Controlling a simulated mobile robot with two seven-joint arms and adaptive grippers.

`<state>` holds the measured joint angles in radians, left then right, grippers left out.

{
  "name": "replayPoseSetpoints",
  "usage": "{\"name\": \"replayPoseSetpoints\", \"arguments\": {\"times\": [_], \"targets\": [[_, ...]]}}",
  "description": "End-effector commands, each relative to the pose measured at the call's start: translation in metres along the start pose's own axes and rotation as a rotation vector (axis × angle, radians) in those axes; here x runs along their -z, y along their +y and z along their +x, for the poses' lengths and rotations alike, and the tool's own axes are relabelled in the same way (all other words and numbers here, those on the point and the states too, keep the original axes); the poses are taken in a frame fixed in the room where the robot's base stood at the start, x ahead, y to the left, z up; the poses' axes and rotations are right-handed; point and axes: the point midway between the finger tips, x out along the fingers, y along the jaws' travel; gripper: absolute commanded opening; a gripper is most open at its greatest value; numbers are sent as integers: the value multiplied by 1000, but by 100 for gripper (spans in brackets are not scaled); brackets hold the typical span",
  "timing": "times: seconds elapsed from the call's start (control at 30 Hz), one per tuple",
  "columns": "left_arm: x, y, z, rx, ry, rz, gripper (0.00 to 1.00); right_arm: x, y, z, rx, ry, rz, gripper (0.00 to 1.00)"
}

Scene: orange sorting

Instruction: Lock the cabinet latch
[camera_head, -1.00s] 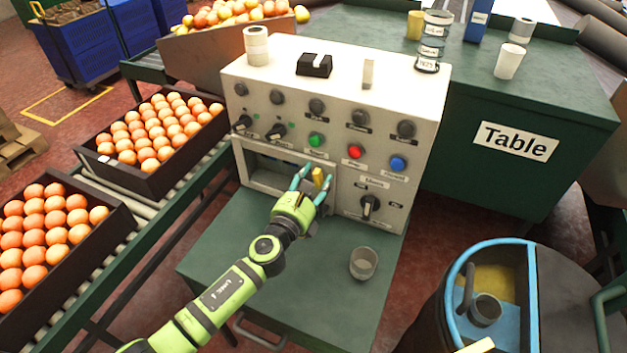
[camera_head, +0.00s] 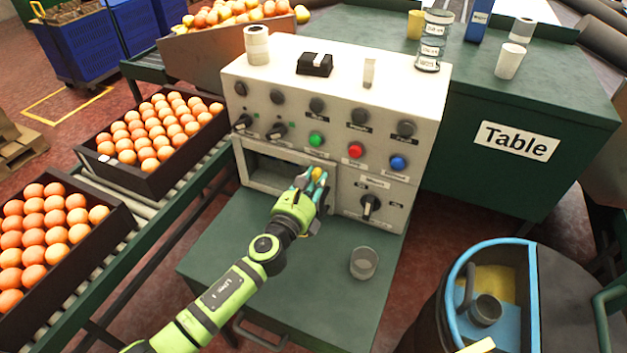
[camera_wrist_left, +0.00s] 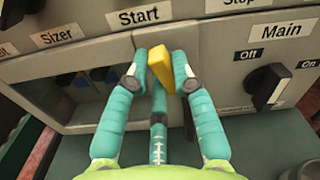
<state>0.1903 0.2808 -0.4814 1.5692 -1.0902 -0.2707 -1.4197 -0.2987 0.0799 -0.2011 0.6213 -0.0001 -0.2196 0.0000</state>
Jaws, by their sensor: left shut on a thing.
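The cabinet latch (camera_wrist_left: 161,66) is a small yellow handle at the right side of the control cabinet's low window, below the "Start" label. It also shows in the head view (camera_head: 318,173), partly covered by my fingers. My left gripper (camera_head: 312,178) is shut on the latch. In the left wrist view its teal fingers (camera_wrist_left: 163,72) press on the yellow handle from both sides. The handle stands nearly upright with a slight tilt. The white cabinet (camera_head: 335,100) stands on a green bench. My right gripper is not in view.
A black main switch (camera_wrist_left: 267,87) sits right of the latch. Green, red and blue buttons (camera_head: 355,151) are above it. Crates of oranges (camera_head: 110,165) line the conveyor at the left.

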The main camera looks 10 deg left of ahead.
Motion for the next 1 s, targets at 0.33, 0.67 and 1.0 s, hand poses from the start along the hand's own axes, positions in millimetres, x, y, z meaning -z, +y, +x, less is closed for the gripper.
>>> {"name": "replayPoseSetpoints", "arguments": {"times": [0.33,0.67,1.0], "targets": [[3,2,0,-1,0,-307,0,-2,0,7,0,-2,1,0],[5,2,0,0,0,-622,0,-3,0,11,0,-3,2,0],[6,2,0,-1,0,-938,0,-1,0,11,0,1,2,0]]}}
